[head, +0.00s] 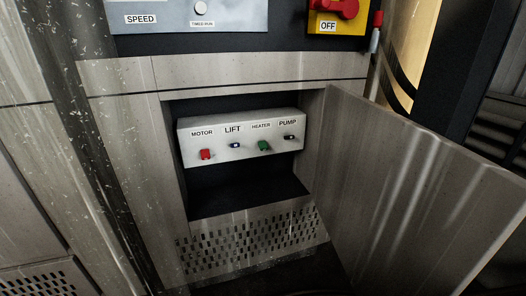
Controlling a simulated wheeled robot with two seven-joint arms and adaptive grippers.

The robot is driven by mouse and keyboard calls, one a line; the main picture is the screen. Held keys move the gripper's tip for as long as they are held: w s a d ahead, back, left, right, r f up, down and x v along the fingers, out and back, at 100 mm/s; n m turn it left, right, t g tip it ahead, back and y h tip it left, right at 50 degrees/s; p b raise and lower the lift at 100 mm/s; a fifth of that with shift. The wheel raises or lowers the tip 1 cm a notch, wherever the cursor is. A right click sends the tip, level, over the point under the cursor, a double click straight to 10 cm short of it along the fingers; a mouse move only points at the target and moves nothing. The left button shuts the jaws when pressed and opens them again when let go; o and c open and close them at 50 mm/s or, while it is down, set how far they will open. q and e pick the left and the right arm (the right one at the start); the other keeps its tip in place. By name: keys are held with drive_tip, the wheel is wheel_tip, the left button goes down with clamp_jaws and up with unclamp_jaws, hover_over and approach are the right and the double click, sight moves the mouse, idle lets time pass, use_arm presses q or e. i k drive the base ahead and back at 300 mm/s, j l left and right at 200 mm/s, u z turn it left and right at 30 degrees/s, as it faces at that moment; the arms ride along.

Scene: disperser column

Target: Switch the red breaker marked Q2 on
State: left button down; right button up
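A white breaker box (241,155) sits in an open recess in the column. It carries a row of small switches labelled MOTOR, LIFT, HEATER and PUMP. The red breaker (206,154) is under the MOTOR label at the left end. I can read no Q2 mark on it, and its on or off position is too small to tell. A green switch (264,146) is under HEATER; small dark switches are under LIFT (235,146) and PUMP (289,137). Neither of my grippers is in view.
A metal door (410,185) stands swung open on the recess's right side. Above are a SPEED panel (190,15) and a yellow plate with a red rotary switch (338,12) marked OFF. A perforated grille (250,241) lies below. The space before the recess looks clear.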

sight(205, 153)
drive_tip(key=k+j+z, duration=0.1)
drive_tip(key=j, duration=0.35)
drive_tip(key=k+j+z, duration=0.1)
drive_tip(key=j, duration=0.3)
drive_tip(key=k+j+z, duration=0.1)
drive_tip(key=j, duration=0.35)
drive_tip(key=k+j+z, duration=0.1)
drive_tip(key=j, duration=0.3)
drive_tip(key=k+j+z, duration=0.1)
drive_tip(key=j, duration=0.3)
drive_tip(key=k, duration=0.05)
